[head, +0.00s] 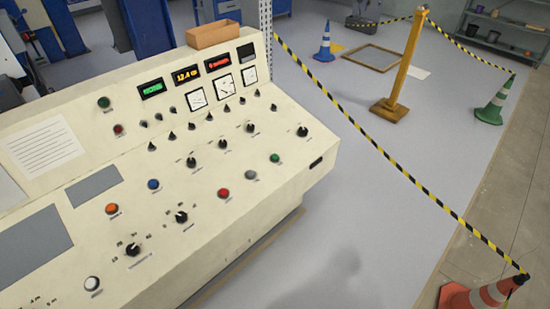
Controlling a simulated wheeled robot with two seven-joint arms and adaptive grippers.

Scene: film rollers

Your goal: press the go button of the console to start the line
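The cream console (255,195) fills the left and middle of the head view, with a sloping panel of buttons, knobs, gauges and lit displays. One green button (274,158) is near its right end. Another green button (104,102) is at the upper left. Red (224,193), grey (251,175), blue (153,184), orange (112,208) and white (92,283) buttons are also on the panel. The labels are too small to read, so I cannot tell which button is go. Neither of my grippers is in view.
An open brown box (213,34) sits on the console's top. A green cone (494,105) stands farther back. Grey floor (350,200) beside the console is clear.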

